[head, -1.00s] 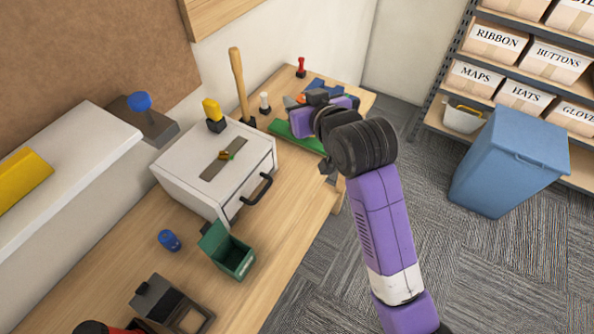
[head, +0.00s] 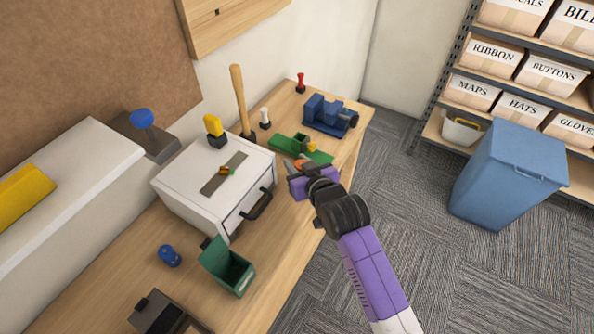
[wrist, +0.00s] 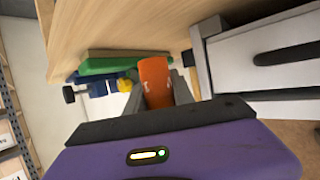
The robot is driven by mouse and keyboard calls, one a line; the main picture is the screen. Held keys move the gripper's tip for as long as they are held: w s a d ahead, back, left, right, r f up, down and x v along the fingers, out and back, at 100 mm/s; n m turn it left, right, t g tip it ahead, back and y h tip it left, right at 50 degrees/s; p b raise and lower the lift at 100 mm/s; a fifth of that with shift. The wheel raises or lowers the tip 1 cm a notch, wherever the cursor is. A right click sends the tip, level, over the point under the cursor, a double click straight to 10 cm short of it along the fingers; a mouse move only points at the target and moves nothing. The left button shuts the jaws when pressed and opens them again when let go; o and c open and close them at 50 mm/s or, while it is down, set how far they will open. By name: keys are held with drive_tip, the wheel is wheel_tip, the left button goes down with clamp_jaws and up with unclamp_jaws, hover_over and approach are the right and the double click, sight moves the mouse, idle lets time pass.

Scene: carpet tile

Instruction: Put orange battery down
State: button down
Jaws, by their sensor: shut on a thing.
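The orange battery (wrist: 155,82) is held between the grey fingers of my gripper (wrist: 158,92) in the wrist view. In the head view only a small orange part of the battery (head: 301,164) shows at my gripper (head: 294,166), which is beside the cabinet's drawer front and near the green tray. My gripper is shut on the battery and appears above the bench. The battery's lower part is hidden by the gripper body.
A white cabinet (head: 190,178) with a black-handled drawer stands left of my gripper. A green tray (head: 318,156) with a yellow item and a blue vise (head: 325,112) lie beyond. An open green box (head: 237,277) and blue can (head: 170,256) sit nearer. Bare wood (head: 290,222) shows between.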

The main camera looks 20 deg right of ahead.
drive_tip(key=shift+f, duration=1.7)
drive_tip(key=c, duration=1.1)
unclamp_jaws()
drive_tip(key=shift+f, duration=0.15)
drive_tip(key=shift+r, duration=0.25)
drive_tip(key=v, duration=1.2)
drive_tip(key=shift+b, duration=0.3)
drive_tip(key=shift+s, duration=0.1)
